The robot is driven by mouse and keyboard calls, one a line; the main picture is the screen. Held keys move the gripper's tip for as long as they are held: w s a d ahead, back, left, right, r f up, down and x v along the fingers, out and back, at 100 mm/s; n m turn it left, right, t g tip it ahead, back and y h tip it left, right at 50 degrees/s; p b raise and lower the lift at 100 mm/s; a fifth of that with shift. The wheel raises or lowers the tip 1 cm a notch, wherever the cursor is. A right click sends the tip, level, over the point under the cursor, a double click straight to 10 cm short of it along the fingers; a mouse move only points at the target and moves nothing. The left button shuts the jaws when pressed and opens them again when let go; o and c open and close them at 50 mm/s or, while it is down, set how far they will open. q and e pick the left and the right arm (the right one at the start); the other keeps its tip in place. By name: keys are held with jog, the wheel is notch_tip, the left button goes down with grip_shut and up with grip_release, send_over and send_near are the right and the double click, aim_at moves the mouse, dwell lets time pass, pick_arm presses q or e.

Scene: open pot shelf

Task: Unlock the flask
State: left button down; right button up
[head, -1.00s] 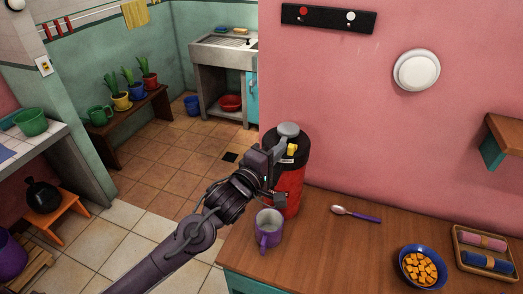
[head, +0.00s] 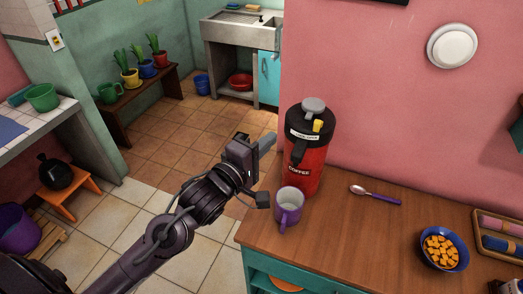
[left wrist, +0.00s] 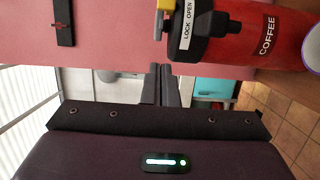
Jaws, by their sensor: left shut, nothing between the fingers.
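The red coffee flask (head: 308,173) stands upright on the wooden counter, with a black lid, grey top knob (head: 314,105) and black spout. A yellow tab (head: 318,125) sits on the lid at the right end of the white label. In the left wrist view the label (left wrist: 187,27) reads "LOCK OPEN", and the yellow tab (left wrist: 161,22) is beside its "OPEN" end. My left gripper (head: 268,144) is shut and empty, left of the flask and apart from it. Its fingers (left wrist: 161,84) show together in the left wrist view. My right gripper is out of view.
A purple mug (head: 289,208) stands just in front of the flask. A spoon (head: 375,195), a blue bowl of orange cubes (head: 443,249) and a tray of rolled cloths (head: 500,240) lie to the right. The pink wall is close behind the flask. Open floor lies to the left.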

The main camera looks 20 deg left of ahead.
pick_arm(q)
jog(key=shift+v, duration=0.85)
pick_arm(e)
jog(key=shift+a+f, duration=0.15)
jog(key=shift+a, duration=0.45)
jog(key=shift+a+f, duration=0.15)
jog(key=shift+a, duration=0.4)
pick_arm(q)
jog(key=shift+a, duration=0.1)
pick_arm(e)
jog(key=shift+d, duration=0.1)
